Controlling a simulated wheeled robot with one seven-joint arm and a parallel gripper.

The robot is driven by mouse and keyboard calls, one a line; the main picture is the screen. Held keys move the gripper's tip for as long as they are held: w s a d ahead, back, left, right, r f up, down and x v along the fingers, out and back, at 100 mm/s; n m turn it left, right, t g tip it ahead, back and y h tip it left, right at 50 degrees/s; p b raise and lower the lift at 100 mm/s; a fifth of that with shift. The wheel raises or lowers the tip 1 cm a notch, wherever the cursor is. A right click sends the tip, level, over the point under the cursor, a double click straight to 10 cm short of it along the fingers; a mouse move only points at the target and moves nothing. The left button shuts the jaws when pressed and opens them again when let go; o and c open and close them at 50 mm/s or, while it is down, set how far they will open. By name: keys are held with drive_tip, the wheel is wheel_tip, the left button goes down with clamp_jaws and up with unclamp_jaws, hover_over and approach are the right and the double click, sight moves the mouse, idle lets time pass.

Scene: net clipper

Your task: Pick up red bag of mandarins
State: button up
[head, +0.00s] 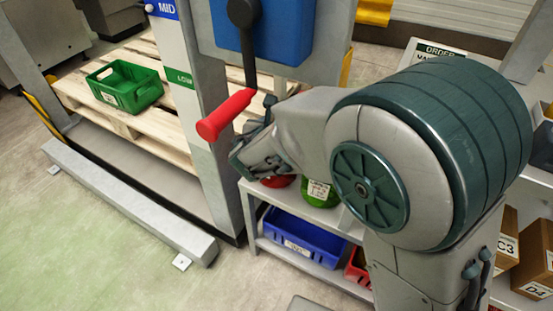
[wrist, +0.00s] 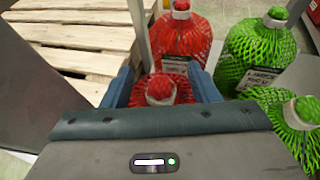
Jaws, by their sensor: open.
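Two red mesh bags show in the wrist view: a near one (wrist: 161,90) and a far one (wrist: 182,42), each with a white collar and a knotted red top. Their labels cannot be read. My gripper (wrist: 162,84) is open, with one blue-grey finger on each side of the near red bag's top. I cannot tell whether the fingers touch it, and its lower part is hidden by my gripper. In the head view, my gripper (head: 254,160) is above the shelf, and part of a red bag (head: 277,181) shows beneath it.
Green mesh bags (wrist: 258,50) stand close on the right; one also shows in the head view (head: 318,192). The bags stand on a grey rack (head: 338,222) with a blue bin (head: 302,240) below. A red-handled lever (head: 224,115) and a post (head: 205,130) are close to my gripper.

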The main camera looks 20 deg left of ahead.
drive_tip(key=shift+c, duration=0.2)
clamp_jaws()
drive_tip(key=shift+w, duration=0.1)
drive_tip(key=shift+r, duration=0.1)
